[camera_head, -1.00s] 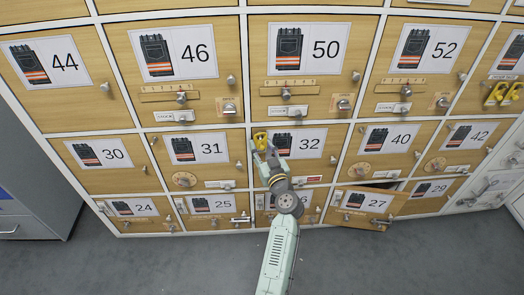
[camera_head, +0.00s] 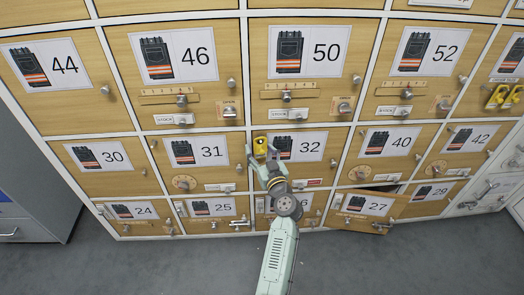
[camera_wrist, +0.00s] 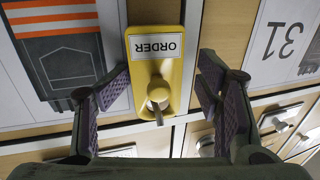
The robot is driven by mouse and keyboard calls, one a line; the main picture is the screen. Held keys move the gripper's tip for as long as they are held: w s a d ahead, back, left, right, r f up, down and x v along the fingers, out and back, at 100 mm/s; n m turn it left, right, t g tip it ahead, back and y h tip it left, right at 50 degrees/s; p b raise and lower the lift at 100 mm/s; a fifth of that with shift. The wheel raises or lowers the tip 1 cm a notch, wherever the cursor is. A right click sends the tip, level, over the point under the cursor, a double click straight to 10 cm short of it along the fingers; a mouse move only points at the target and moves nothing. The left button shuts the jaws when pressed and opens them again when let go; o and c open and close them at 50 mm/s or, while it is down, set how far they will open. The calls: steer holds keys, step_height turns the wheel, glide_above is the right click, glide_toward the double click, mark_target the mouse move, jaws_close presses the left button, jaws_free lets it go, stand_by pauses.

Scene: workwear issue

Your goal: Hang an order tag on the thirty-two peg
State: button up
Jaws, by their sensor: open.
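The yellow order tag (camera_head: 260,148) is at the upper left of the thirty-two door (camera_head: 318,168). In the wrist view, upside down, the tag (camera_wrist: 142,65) shows a white ORDER label, and a metal peg (camera_wrist: 158,92) with a round knob stands out through its end. The tag appears to hang on this peg. My gripper (camera_head: 262,160) is open, its fingers apart on both sides of the tag. In the wrist view, clear gaps show between the tag and my gripper's purple pads (camera_wrist: 165,105).
Numbered wooden doors with knobs and latches surround the spot. The twenty-seven door (camera_head: 362,207) stands tilted open at lower right. More yellow tags (camera_head: 497,97) hang at the far right. The grey floor in front is clear.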

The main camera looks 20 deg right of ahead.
steer(key=shift+o, duration=0.3)
steer(key=shift+s+d, duration=0.1)
steer(key=shift+d, duration=0.05)
steer(key=shift+s, duration=0.15)
steer(key=s, duration=0.7)
steer(key=shift+s, duration=0.35)
steer(key=shift+s, duration=0.1)
